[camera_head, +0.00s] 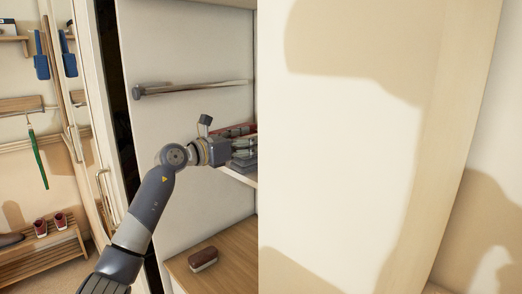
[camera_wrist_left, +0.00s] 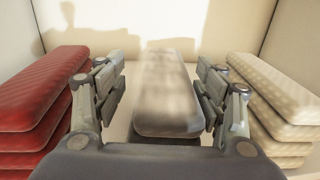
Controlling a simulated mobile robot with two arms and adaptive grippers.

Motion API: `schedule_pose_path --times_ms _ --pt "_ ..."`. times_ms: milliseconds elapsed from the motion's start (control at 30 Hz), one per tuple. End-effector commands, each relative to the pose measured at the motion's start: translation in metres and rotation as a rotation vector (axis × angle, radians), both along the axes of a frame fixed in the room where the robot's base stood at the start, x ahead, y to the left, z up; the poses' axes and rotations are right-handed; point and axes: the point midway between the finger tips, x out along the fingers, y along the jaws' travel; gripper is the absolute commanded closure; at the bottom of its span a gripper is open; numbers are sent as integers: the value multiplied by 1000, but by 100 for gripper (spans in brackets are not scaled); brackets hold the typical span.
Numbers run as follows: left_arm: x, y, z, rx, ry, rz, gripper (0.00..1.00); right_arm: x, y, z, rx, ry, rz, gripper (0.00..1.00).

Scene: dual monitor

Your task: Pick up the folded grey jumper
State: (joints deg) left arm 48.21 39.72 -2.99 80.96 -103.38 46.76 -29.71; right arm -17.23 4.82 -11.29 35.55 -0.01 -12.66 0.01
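The folded grey jumper (camera_wrist_left: 168,95) lies in the middle of the left wrist view, pale grey and slightly blurred, its long side pointing away from me. My left gripper (camera_wrist_left: 160,72) is open, with one finger on each side of the jumper. A gap shows at the left finger; the right finger is close to the jumper's edge, and I cannot tell if it touches. In the head view my left gripper (camera_head: 243,150) reaches into the wardrobe above a shelf, its tips partly hidden by the large pale panel. My right gripper is not in view.
In the left wrist view a red folded stack (camera_wrist_left: 38,95) stands on the left and a cream folded stack (camera_wrist_left: 270,95) on the right, both close to the fingers. A hanging rail (camera_head: 195,88) runs above my arm.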

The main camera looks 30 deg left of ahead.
Motion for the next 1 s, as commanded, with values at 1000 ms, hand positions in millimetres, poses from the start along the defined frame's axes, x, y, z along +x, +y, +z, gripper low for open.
schedule_pose_path --times_ms 1000 --pt "-1 0 76 -1 -7 1 76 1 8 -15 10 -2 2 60"
